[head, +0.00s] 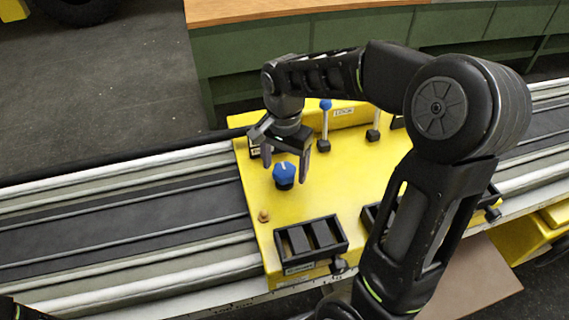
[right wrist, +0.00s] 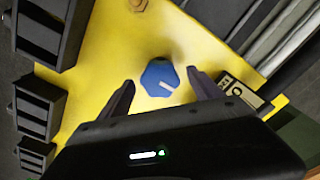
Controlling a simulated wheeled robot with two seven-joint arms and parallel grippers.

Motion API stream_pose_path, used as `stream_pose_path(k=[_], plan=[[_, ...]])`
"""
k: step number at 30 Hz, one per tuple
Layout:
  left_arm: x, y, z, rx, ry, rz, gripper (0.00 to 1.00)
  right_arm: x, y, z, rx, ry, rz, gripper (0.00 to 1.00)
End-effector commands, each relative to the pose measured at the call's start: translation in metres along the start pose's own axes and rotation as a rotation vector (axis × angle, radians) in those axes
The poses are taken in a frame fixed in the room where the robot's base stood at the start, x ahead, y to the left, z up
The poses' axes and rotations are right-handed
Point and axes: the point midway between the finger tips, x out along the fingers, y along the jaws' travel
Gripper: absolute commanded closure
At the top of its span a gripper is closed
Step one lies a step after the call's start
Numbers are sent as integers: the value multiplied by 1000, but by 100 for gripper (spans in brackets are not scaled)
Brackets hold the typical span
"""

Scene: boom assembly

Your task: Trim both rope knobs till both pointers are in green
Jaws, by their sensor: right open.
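A blue knob (head: 284,174) with a white mark stands on the yellow panel (head: 340,195), left of its middle. My right gripper (head: 284,166) is above it, pointing down, with its two fingers apart. In the right wrist view the blue knob (right wrist: 160,77) lies ahead of and between the open fingertips (right wrist: 160,84), touching neither. A dark gauge box (head: 254,151) sits behind the knob, partly hidden by the gripper; no pointer can be read. A second blue knob is not visible; my right arm covers much of the panel's right side. My left gripper is not in view.
Black slotted boxes (head: 311,243) line the panel's front edge. A blue-topped lever (head: 325,125) and another lever (head: 374,125) stand at the back. A small orange-brown bolt (head: 264,216) is at the front left. Grey rails run left and right.

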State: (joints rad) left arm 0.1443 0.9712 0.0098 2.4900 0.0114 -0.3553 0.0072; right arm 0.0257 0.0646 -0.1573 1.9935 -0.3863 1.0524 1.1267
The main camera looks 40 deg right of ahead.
Motion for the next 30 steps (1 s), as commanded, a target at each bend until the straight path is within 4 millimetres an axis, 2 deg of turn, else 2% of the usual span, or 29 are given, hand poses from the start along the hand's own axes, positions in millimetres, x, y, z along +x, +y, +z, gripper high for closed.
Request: stream_pose_path(k=[4, 26, 30], plan=[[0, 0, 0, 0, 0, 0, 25, 0, 0, 0, 0, 0, 0, 26], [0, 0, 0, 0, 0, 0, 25, -1, 0, 0, 0, 0, -1, 86], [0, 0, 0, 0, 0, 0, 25, -1, 0, 0, -2, 1, -1, 87]])
